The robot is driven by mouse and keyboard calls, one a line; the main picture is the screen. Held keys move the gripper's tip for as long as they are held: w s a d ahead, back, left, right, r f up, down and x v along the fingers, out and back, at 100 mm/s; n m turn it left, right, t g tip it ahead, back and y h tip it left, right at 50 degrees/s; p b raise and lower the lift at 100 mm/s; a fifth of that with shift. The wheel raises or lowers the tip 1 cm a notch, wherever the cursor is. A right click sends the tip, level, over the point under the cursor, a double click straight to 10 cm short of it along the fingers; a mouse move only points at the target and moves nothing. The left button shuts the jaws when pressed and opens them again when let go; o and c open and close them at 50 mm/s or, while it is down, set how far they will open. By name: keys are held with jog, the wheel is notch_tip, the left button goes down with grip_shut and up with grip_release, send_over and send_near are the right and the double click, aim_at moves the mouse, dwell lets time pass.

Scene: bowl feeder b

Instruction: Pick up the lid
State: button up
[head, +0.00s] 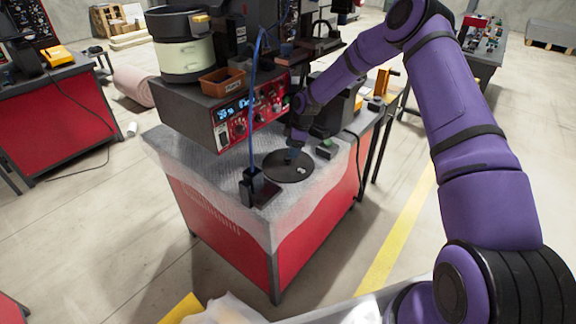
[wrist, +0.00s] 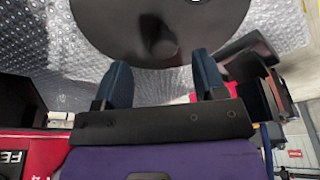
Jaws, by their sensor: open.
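The lid (head: 280,176) is a flat, round, dark disc lying on the wrap-covered table top in front of the control box. My gripper (head: 293,154) is over the lid's far part in the head view, pointing down. Nothing is held. Whether the fingertips touch the lid I cannot tell.
The control box (head: 240,120) with a red panel stands behind the lid, carrying a cream bowl (head: 186,60) and a brown tray (head: 222,82). A black post (head: 252,187) with a blue cable stands left of the lid.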

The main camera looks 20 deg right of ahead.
aim_at(288, 162)
jog(key=shift+x, duration=2.55)
jog(key=shift+s+a, duration=0.1)
jog(key=shift+s, duration=0.1)
jog(key=c, duration=1.2)
jog(key=shift+r, duration=0.1)
